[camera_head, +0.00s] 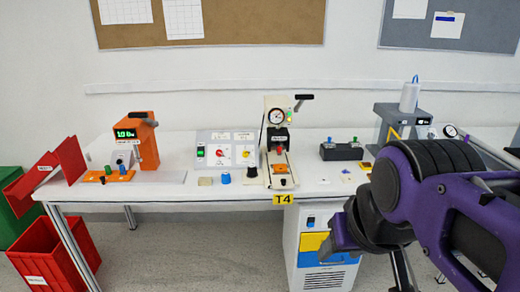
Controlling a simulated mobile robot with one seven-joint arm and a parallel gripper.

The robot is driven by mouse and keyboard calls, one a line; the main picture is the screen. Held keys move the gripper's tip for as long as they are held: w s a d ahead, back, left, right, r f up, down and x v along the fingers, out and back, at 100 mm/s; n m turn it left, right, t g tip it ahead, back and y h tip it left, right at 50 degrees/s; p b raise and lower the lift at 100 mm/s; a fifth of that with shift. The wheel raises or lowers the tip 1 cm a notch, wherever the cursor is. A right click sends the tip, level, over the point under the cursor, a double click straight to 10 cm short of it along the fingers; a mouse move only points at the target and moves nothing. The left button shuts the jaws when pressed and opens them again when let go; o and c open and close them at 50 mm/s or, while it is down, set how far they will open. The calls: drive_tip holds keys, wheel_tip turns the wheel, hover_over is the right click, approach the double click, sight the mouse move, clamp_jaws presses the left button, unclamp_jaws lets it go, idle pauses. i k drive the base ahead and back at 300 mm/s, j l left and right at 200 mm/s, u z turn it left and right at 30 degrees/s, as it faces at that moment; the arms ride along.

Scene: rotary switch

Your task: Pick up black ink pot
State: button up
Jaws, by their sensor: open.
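The likeliest black ink pot is a small dark item (252,172) on the white table, just left of the base of a cream press-like machine (280,165). It is too small for me to be sure of its shape. A blue-topped small item (226,178) stands to its left. My gripper (348,242) is at the lower right, in front of the table's front edge, to the right of and apart from the dark item. It is open and points down and left. Its fingers are partly hidden by my purple arm, and I see nothing held.
The white table (180,187) carries an orange device (146,140) at the left, a knob panel (222,150) behind the small items, and a black box (341,151) right of the press. A white cabinet (310,240) stands underneath. Red bins (58,250) are at the far left.

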sight(252, 170)
drive_tip(key=i+j+z, duration=0.5)
drive_tip(key=j, duration=0.25)
drive_tip(key=i+j+z, duration=0.25)
drive_tip(key=j, duration=0.25)
drive_tip(key=i, duration=0.1)
